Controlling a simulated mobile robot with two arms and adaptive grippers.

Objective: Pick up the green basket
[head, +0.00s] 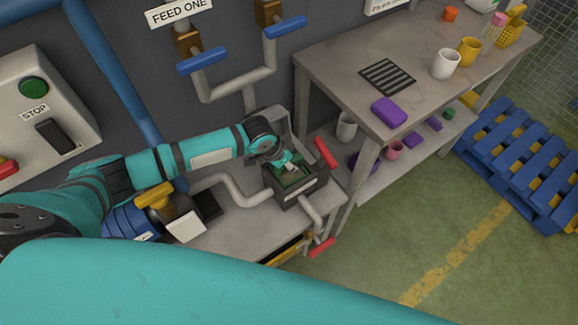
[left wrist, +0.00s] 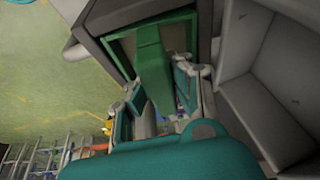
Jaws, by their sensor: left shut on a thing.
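The green basket (head: 293,186) sits inside a dark box-shaped housing (head: 300,200) on the pipe, on the low bench. In the left wrist view the basket (left wrist: 152,68) shows a green rim and a wide green bar across its middle. My left gripper (head: 288,164) reaches down into the housing's open top. In the left wrist view my left gripper (left wrist: 158,98) is shut on the green bar, with a finger on each side. The lower part of the basket is hidden. My right gripper is not in view.
Red valve handles (head: 325,152) stand close to the housing. A blue pump (head: 137,218) with a yellow top is on the left. A table (head: 345,60) with cups and a purple block stands at the right. A blue pallet (head: 525,160) lies on the floor.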

